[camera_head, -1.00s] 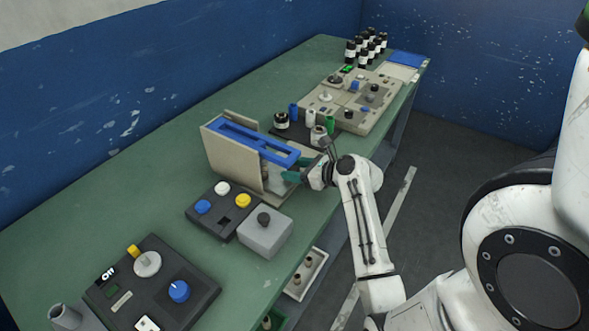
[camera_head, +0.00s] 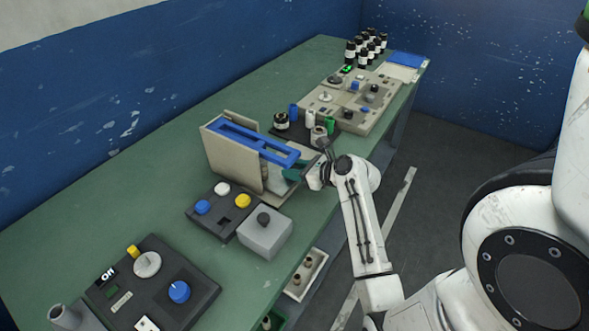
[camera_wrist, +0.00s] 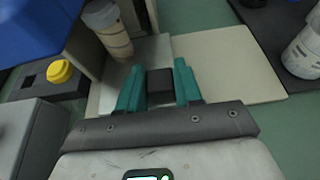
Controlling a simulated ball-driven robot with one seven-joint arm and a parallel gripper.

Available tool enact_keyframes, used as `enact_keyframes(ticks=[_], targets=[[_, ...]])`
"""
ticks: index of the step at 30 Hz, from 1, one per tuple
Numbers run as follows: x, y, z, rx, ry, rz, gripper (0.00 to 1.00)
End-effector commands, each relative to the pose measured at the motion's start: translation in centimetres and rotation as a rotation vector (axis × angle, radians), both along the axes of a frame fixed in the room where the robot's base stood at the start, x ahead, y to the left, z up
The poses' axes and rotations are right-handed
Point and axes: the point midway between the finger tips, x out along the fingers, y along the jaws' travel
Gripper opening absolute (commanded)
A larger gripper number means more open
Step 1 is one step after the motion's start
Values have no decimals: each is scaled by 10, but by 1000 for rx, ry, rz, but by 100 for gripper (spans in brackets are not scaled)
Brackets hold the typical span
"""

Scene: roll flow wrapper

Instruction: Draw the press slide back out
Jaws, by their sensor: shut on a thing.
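A beige press housing (camera_head: 222,158) stands on the green bench, with a long blue slotted piece (camera_head: 255,141) across its top that sticks out to the right. I cannot tell whether this blue piece is the press slide. My gripper (camera_head: 291,172) is at the open right side of the housing, below the blue piece's end. In the wrist view, my teal fingers (camera_wrist: 160,88) are closed on a small dark block (camera_wrist: 160,82) above a pale base plate. What the block joins to is hidden. A pale cylinder (camera_wrist: 110,32) stands inside the housing.
A button box (camera_head: 222,211) and a grey box with a dark knob (camera_head: 265,233) stand in front of the housing. Jars (camera_head: 281,121) on a dark mat and a beige control panel (camera_head: 350,100) stand behind. The bench's right edge runs close to my arm.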

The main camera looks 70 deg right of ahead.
Motion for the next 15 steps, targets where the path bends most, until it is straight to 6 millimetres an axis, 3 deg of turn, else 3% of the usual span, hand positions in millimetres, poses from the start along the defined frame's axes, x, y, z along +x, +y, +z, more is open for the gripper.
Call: enact_keyframes(ticks=[8, 11, 15], targets=[[-1, -2, 0, 1, 1, 0, 0], [-3, -14, 2, 1, 3, -2, 0], [-10, -45, 3, 1, 1, -5, 0]])
